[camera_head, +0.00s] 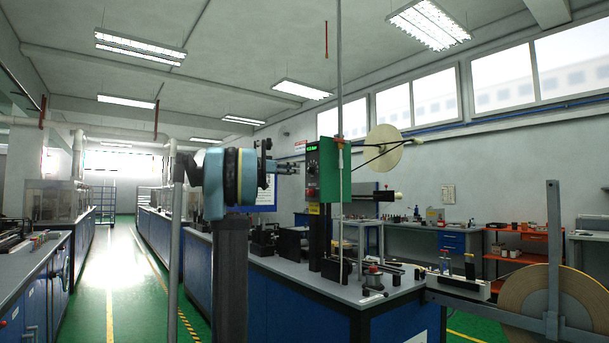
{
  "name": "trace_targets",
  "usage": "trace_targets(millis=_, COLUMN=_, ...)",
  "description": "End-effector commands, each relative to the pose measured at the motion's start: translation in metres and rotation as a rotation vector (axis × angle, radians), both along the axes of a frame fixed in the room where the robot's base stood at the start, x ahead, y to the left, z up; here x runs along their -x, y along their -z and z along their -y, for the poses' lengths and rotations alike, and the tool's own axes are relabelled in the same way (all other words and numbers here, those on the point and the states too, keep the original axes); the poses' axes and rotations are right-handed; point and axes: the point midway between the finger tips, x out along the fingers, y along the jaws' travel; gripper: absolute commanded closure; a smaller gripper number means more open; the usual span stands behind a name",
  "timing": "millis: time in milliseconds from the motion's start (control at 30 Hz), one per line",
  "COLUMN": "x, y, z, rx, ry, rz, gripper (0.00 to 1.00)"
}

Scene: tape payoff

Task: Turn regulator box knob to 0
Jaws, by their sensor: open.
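The regulator box (338,178) stands on a dark upright post above the workbench, right of the picture's centre. Its green side faces me, and its narrow dark front panel faces left, seen at a slant. A small lit green display is at the panel's top. The dark round knob (312,169) sits below it, with a red button (311,192) lower down. The knob's pointer and scale are too small to read. My gripper (294,168) is open, just left of the panel at about knob height, pointing toward it. I cannot tell whether it touches the knob. My arm partly hides the area behind it.
A thin vertical pole (339,90) stands beside the box. A pale tape disc (383,148) is behind it on the right. The workbench (290,270) below carries several dark fixtures. A large reel (570,305) stands at lower right. The green aisle (125,270) on the left is clear.

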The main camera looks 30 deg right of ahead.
Motion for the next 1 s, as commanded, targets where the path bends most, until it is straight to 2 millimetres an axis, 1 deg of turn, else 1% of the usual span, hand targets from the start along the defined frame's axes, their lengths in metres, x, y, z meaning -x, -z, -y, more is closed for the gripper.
trace_targets(millis=33, x=0.000, y=0.000, z=0.010, rx=0.000, ry=0.003, rz=0.000, gripper=0.55)
trace_targets(millis=300, x=-0.003, y=0.000, z=0.056, rx=0.000, ry=0.003, rz=0.000, gripper=0.55)
trace_targets(millis=500, x=-0.005, y=0.000, z=0.079, rx=0.000, ry=0.002, rz=0.000, gripper=0.55)
trace_targets(millis=700, x=-0.007, y=0.000, z=0.087, rx=0.000, ry=-0.001, rz=0.000, gripper=0.55)
trace_targets(millis=933, x=-0.007, y=0.000, z=0.087, rx=0.000, ry=0.000, rz=0.000, gripper=0.55)
trace_targets(millis=967, x=-0.007, y=0.000, z=0.087, rx=0.000, ry=0.000, rz=0.000, gripper=0.57)
trace_targets(millis=1000, x=-0.007, y=0.000, z=0.087, rx=0.000, ry=0.000, rz=0.000, gripper=0.66)
